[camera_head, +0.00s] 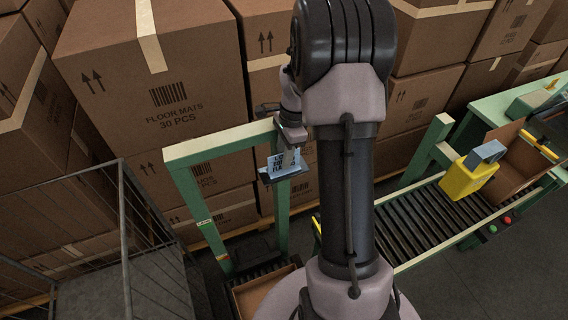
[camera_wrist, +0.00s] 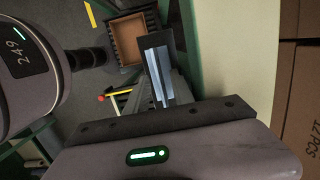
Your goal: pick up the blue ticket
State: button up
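The blue ticket (camera_head: 282,163), pale blue with dark print, is at a small dark holder (camera_head: 292,176) beside the green frame in the head view. In the wrist view a narrow pale blue shape (camera_wrist: 158,76) lies against a dark plate; it looks like the ticket seen nearly edge-on. My gripper (camera_head: 292,150) points down right at the ticket, its fingers overlapping it in the head view. In the wrist view the gripper body fills the bottom. I cannot make out the finger gap, nor whether the fingers touch the ticket.
A green frame (camera_head: 187,187) stands around the ticket's left and top. Stacked cardboard boxes (camera_head: 150,75) fill the back. An open carton (camera_head: 250,297) sits low below the ticket. A roller conveyor (camera_head: 430,222) with a yellow item (camera_head: 463,181) lies right. A wire cage (camera_head: 125,235) stands left.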

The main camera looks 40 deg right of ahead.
jog(key=shift+w+f, duration=0.1)
jog(key=shift+f, duration=0.05)
grip_shut()
